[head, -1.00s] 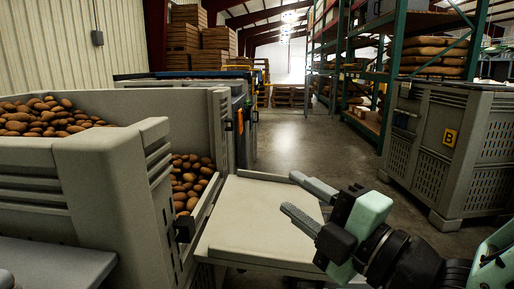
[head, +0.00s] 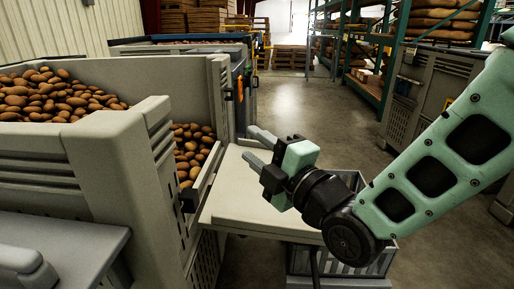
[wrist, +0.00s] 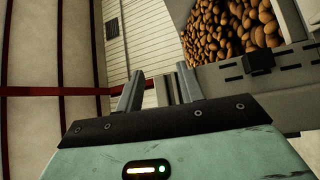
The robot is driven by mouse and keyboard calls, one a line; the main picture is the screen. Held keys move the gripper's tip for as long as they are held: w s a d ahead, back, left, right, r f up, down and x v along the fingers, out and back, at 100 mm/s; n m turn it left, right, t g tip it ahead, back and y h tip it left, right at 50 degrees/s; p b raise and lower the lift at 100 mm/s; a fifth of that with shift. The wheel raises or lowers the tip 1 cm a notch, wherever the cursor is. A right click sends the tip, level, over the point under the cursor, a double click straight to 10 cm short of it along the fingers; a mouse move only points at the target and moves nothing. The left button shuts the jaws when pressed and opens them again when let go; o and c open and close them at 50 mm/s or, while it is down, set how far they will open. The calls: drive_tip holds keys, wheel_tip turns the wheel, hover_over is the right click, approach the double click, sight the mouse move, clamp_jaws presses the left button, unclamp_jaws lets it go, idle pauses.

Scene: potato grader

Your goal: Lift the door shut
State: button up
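The door (head: 262,205) is a pale beige panel on the side of the grey potato bin (head: 112,142). It hangs folded down, sticking out nearly flat from the bin's opening, where potatoes (head: 190,155) show. My gripper (head: 258,148) is above the far part of the door, pointing left toward the bin. Its two grey fingers are apart with nothing between them, and it appears clear of the panel. In the wrist view the fingers (wrist: 160,90) also stand apart. That view shows potatoes (wrist: 235,35) and a bin edge with a black latch-like block (wrist: 257,61), but I cannot make out the door there.
A grey crate (head: 340,262) stands under the door's right side. A grey ledge (head: 60,250) is at the front left. Another bin (head: 405,105) and green racks (head: 345,60) stand at the right. The aisle floor (head: 290,110) behind the door is clear.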

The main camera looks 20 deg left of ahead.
clamp_jaws()
idle(1.4)
unclamp_jaws()
drive_tip(key=b+v, duration=1.7)
drive_tip(key=b, duration=0.1)
drive_tip(key=shift+b, duration=0.3)
